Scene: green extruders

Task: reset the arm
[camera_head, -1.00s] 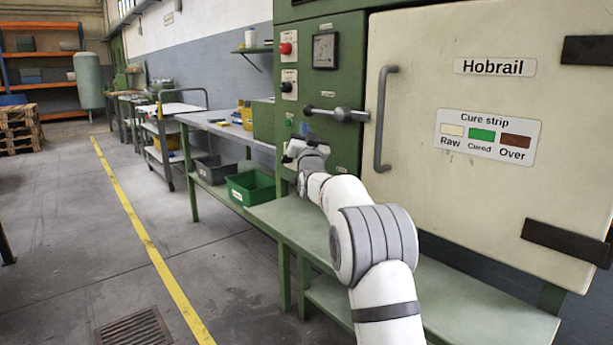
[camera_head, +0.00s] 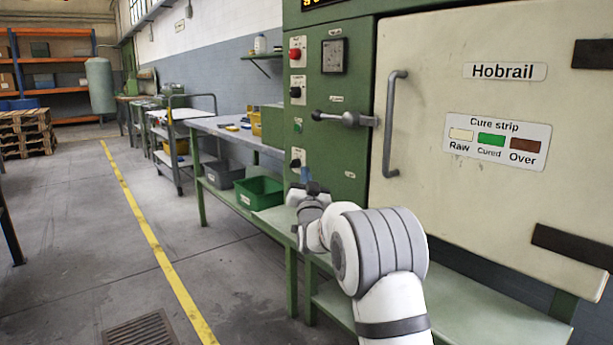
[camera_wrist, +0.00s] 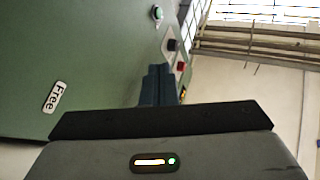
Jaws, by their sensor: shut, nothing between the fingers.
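My gripper shows at the end of my white arm in the head view (camera_head: 304,174), in front of the lower part of the green machine panel (camera_head: 334,120). In the wrist view its blue fingers (camera_wrist: 160,84) are together with nothing between them. Behind them the green panel (camera_wrist: 90,60) stretches across, with a label reading "Free" and a green, a black and a red control. In the head view my wrist partly hides the panel's lower controls, and the fingers are small.
The cream Hobrail door (camera_head: 480,130) with its grey handle (camera_head: 391,122) is shut at right. A latch lever (camera_head: 345,118) juts from the panel. A green bench (camera_head: 490,312) runs below. A green bin (camera_head: 259,192) and a cart (camera_head: 183,130) stand behind.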

